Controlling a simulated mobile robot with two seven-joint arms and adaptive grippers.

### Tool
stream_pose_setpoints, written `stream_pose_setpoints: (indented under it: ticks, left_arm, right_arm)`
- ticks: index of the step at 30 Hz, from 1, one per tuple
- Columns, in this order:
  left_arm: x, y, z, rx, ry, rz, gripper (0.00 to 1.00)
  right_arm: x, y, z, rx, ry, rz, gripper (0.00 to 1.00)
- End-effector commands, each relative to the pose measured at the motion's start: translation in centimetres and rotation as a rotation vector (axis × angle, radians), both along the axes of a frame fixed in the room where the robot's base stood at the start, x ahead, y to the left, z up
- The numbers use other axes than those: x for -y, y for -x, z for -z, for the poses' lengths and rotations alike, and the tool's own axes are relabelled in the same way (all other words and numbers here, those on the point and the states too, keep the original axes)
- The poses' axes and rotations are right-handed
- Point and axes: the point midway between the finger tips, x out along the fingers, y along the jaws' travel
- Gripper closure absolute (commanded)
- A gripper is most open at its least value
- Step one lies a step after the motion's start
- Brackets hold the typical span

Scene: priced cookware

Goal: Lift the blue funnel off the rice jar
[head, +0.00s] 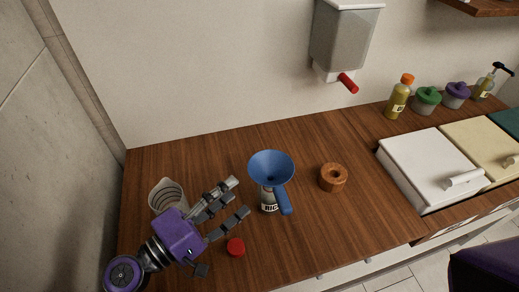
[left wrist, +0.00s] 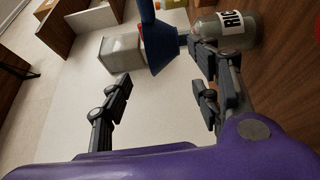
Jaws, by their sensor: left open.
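The blue funnel (head: 271,167) sits in the mouth of the rice jar (head: 267,198), its cone facing up and its handle hanging down on the right. The glass jar bears a "RIC..." label and stands on the wooden counter. My left gripper (head: 241,198) is open and empty, just left of the jar, its fingers pointing toward it. In the left wrist view, the funnel (left wrist: 160,42) and the jar (left wrist: 238,42) lie sideways beyond the fingertips. One finger partly overlaps the jar there; I cannot tell whether it touches. My right gripper is not in view.
A measuring cup (head: 164,193) stands behind my left gripper. A red lid (head: 236,247) lies in front of the jar, and a wooden ring (head: 333,178) to its right. A dispenser (head: 343,38) hangs on the wall. White bin (head: 425,160) at right.

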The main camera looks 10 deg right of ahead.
Motion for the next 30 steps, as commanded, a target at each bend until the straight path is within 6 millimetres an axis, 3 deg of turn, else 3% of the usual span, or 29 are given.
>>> stream_pose_setpoints:
  ticks: [5,21,30]
  left_arm:
    - [1.0,0.4,0.1,0.033,-0.04,0.035,0.43]
    - [7.1,-2.6,0.3,0.033,-0.037,0.033,0.43]
    - [7.4,-2.7,0.7,0.029,-0.039,0.032,0.44]
  right_arm:
    - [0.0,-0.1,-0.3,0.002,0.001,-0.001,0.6]
    - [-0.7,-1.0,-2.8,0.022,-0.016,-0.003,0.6]
    - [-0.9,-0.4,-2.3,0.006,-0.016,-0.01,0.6]
